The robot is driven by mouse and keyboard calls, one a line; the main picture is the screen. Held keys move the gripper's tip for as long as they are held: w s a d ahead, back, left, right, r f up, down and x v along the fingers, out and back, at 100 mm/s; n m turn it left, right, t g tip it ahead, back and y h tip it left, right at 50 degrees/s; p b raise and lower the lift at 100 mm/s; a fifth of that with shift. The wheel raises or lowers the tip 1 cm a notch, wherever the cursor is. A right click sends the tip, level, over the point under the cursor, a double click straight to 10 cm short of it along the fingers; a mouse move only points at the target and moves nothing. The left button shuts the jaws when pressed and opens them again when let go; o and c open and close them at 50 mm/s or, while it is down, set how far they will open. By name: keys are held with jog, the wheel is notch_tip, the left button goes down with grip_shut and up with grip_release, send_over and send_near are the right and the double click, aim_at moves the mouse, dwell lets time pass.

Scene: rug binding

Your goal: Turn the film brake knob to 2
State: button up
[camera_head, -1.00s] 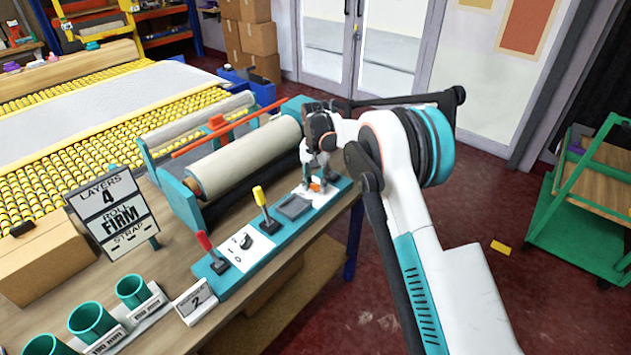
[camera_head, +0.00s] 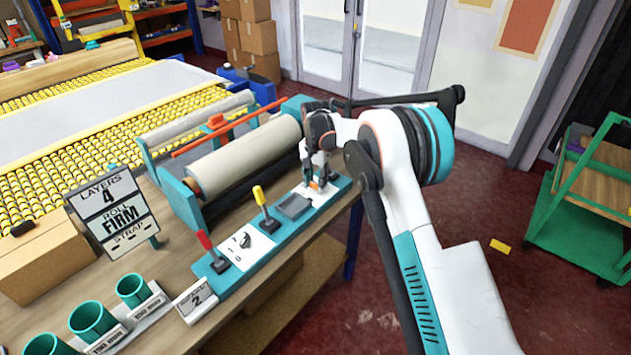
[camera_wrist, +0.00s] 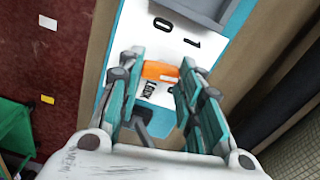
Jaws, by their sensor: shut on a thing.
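The orange knob (camera_wrist: 160,71) sits on a white plate (camera_wrist: 168,38) of the teal control panel. The digits 0 and 1 are printed on the plate, and smaller lettering beside the knob is hard to read. My gripper (camera_wrist: 158,76) is shut on the orange knob, one teal finger on each side. In the head view my gripper (camera_head: 316,184) points down over the far right end of the teal panel (camera_head: 232,282), and the fingers hide most of the knob. A digit 2 on the plate cannot be made out.
The panel also carries a grey pad (camera_head: 294,206), a yellow lever (camera_head: 262,202), a black knob (camera_head: 246,240) and a red lever (camera_head: 206,243). A large roll (camera_head: 245,158) lies behind it. A sign (camera_head: 112,212) and green cups (camera_head: 92,320) stand left.

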aim_at(315, 183)
jog(key=o, duration=1.1)
jog(key=shift+c, duration=0.2)
notch_tip(315, 183, up, 12)
